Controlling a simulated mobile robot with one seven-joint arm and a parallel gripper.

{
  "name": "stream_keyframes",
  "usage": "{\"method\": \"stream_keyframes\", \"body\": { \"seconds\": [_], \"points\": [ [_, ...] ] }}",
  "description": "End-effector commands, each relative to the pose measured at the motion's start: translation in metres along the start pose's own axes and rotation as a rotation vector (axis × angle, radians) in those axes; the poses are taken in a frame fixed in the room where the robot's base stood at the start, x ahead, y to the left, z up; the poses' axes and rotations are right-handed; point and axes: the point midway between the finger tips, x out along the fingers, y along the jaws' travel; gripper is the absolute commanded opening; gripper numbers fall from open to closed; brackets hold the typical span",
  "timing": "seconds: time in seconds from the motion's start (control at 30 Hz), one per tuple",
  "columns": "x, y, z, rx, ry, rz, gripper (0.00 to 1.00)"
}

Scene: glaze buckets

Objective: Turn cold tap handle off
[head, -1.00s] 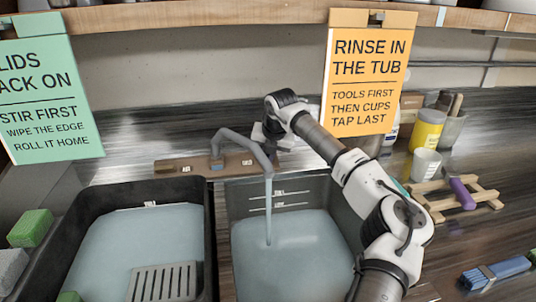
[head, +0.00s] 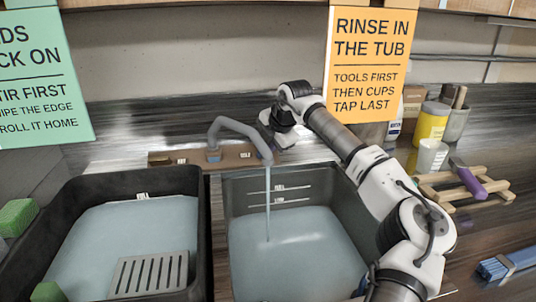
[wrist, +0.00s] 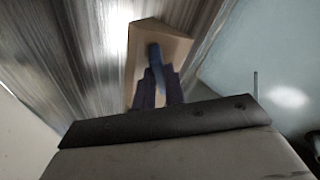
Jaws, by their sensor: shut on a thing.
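The grey tap spout (head: 238,126) rises from a brown wooden block (head: 185,157) behind the tubs. A thin stream of water (head: 268,205) runs from it into the right tub. My gripper (head: 268,132) is behind the spout, at the right end of the block, and mostly hidden in the head view. In the wrist view, the blue cold tap handle (wrist: 157,60) stands on the block and lies between the two dark fingers of my gripper (wrist: 158,85), which are shut on it. The handle's lower part is hidden by the fingers.
The right tub (head: 345,190) and left tub (head: 30,235) hold water. A slatted grey plate (head: 150,272) is in the left one. An orange sign (head: 370,60) hangs close behind my arm. A white cup (head: 431,157) and wooden rack (head: 440,192) stand right.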

Motion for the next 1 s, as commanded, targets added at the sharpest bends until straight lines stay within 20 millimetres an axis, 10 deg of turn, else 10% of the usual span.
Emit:
{"method": "stream_keyframes", "body": {
  "seconds": [1.0],
  "points": [
    [-0.0008, -0.0026, 0.0007, 0.469, -0.003, 0.105, 0.00]
  ]
}}
